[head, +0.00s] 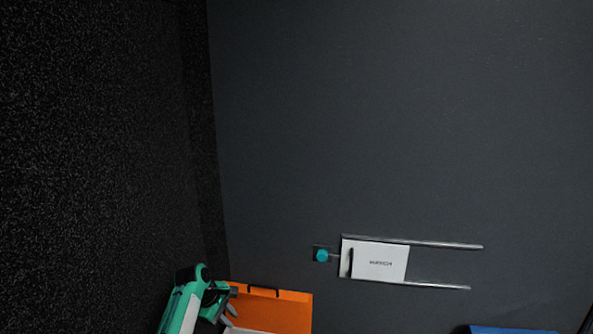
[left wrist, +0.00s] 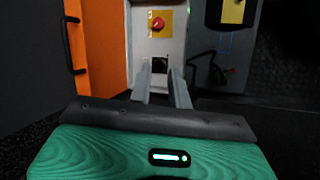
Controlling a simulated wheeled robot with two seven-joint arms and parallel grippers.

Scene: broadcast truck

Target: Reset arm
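My left gripper (head: 214,300), teal and black, is at the bottom of the head view, in front of an orange cabinet (head: 285,308). In the left wrist view, its two grey fingers (left wrist: 160,88) stand apart with a gap between them and nothing held. Past the fingertips is a pale grey unit (left wrist: 140,50) with a red button (left wrist: 158,23) on a yellow plate. I cannot tell whether the fingers touch it. My right gripper is not in view.
A white hatch panel (head: 385,262) sits between two metal rails on the dark wall, with a teal knob (head: 321,255) to its left. A black box with a yellow label (left wrist: 232,11) is at the right in the wrist view. Something blue (head: 510,330) shows at the bottom right.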

